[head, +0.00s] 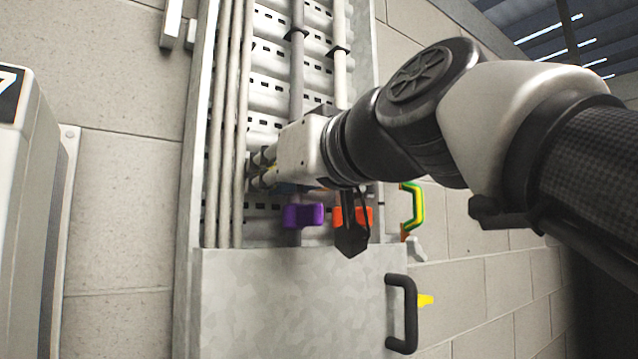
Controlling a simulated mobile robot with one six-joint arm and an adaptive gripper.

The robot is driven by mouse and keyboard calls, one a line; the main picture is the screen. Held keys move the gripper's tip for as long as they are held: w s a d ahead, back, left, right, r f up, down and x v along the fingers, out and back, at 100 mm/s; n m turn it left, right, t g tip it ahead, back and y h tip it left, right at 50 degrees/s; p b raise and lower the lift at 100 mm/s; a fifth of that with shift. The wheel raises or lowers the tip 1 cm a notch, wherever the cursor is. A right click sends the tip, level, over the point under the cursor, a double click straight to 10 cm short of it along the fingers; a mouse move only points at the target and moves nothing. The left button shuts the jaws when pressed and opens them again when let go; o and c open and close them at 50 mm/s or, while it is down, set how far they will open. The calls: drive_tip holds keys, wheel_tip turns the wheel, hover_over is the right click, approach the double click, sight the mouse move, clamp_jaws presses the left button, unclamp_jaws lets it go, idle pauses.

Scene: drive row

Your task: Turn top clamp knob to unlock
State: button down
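My gripper (262,168) is in front of the upright cable tray, at the level of the thin pipes on its left side. Its fingers are small and partly hidden, so I cannot tell whether they are open or shut, or whether they touch anything. A purple knob (303,215) sits just below the gripper. An orange-red knob (353,216) sits to its right, partly covered by a dark part of my arm. A bit of blue shows under the gripper body, mostly hidden. I cannot tell which of these is the top clamp knob; it may be behind my gripper.
The metal cable tray (265,105) carries several pipes, with a plain cover panel (290,300) below. A black handle (402,313) stands out at the panel's right. A green-yellow handle (415,208) is beyond the tray's right edge. A grey cabinet (25,200) stands at left.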

idle(0.4)
drive_tip(key=c, duration=1.7)
unclamp_jaws()
drive_tip(key=shift+o, duration=0.2)
drive_tip(key=shift+s, duration=0.1)
drive_tip(key=v, duration=0.7)
drive_tip(key=shift+s+d, duration=0.25)
drive_tip(key=shift+s, duration=0.05)
